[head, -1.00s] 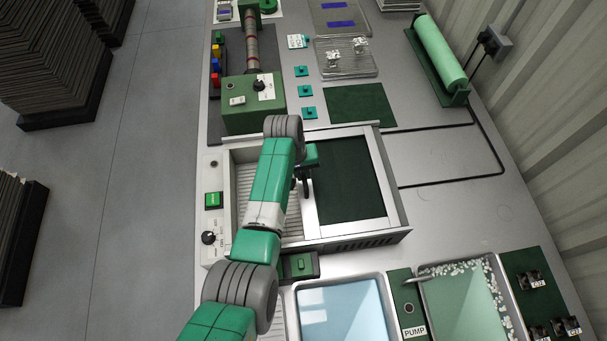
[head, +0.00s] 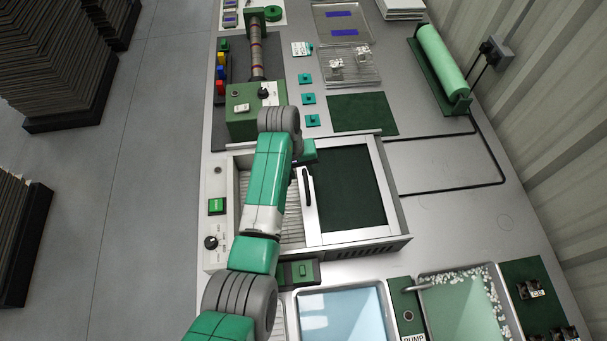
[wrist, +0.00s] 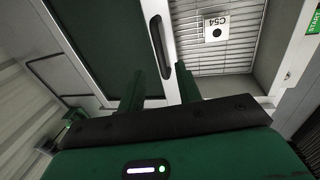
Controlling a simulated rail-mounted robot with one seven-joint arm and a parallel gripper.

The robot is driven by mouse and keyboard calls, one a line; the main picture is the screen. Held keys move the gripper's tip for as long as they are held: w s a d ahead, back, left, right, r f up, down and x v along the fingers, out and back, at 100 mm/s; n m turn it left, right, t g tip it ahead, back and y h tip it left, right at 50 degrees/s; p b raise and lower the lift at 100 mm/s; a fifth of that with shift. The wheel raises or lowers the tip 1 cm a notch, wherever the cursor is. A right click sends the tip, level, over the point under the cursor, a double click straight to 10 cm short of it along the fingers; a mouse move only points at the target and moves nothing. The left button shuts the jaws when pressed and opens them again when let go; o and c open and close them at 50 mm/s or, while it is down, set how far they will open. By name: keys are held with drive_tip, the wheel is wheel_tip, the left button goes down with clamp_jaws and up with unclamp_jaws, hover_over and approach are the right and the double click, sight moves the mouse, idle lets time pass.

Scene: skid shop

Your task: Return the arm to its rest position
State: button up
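My arm (head: 268,185) reaches out over a white machine with a slatted bed. My gripper (wrist: 160,78) shows two green fingers spread apart in the wrist view, with nothing between them. In the head view the gripper is mostly hidden behind the arm's end. The machine's dark green panel (head: 346,185), in a white frame, covers the right part of the opening. Its black handle (head: 306,187) is on the left edge of the frame; in the wrist view the handle (wrist: 159,47) appears beyond the fingers, apart from them.
A white C54 tag (wrist: 217,27) lies on the slatted bed. A green control box (head: 245,112) stands close beyond the arm's end. A blue-liquid tray (head: 342,315) and a green-liquid tray (head: 461,305) are at the front. A green roller (head: 440,68) stands at right.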

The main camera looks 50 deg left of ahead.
drive_tip(key=shift+s+r, duration=0.15)
drive_tip(key=shift+r, duration=0.6)
